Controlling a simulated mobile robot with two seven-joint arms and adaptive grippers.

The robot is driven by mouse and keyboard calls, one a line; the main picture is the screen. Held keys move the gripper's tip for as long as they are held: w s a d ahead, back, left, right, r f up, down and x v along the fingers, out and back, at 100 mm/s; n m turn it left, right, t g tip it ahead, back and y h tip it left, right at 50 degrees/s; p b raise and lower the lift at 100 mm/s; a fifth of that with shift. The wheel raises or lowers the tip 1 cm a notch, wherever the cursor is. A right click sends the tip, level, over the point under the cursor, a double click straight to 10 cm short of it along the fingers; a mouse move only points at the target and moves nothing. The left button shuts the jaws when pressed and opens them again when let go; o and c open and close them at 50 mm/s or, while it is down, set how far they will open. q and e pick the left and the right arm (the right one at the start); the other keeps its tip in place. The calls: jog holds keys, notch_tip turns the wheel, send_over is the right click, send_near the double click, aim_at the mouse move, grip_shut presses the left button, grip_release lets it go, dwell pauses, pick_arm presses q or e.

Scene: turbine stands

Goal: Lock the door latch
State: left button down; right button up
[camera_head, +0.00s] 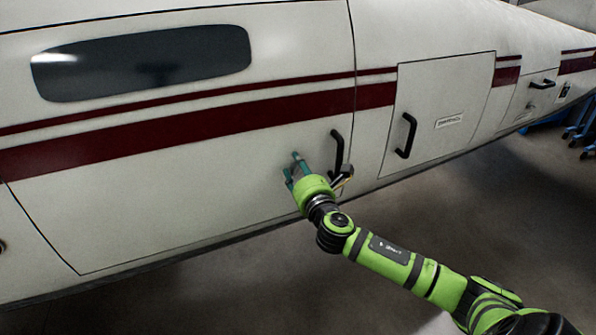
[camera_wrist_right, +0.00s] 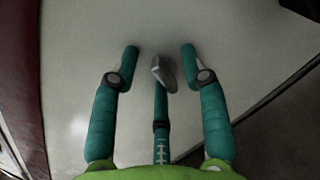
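My right gripper (camera_head: 293,168) is at the lower right part of the cream aircraft door (camera_head: 190,190), with its green fingers pointing at the surface. The right wrist view shows the gripper (camera_wrist_right: 160,54) open, its two side fingers spread apart and a third finger below the middle. A small grey metal latch (camera_wrist_right: 164,73) is between the side fingers, overlapping the third finger's tip. I cannot tell whether they touch. In the head view the latch is not clearly visible near the gripper. My left gripper is not in view.
A black door handle (camera_head: 338,152) is just right of my right gripper. A second panel with a black handle (camera_head: 406,135) is further right. A dark window (camera_head: 145,62) is at upper left. The floor (camera_head: 470,215) below the fuselage is clear near my arm.

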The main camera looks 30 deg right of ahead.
aim_at(296, 170)
jog(key=shift+o, duration=0.8)
jog(key=shift+f, duration=0.15)
jog(key=shift+a, duration=0.15)
jog(key=shift+p+v, duration=0.7)
jog(key=shift+v, duration=1.8)
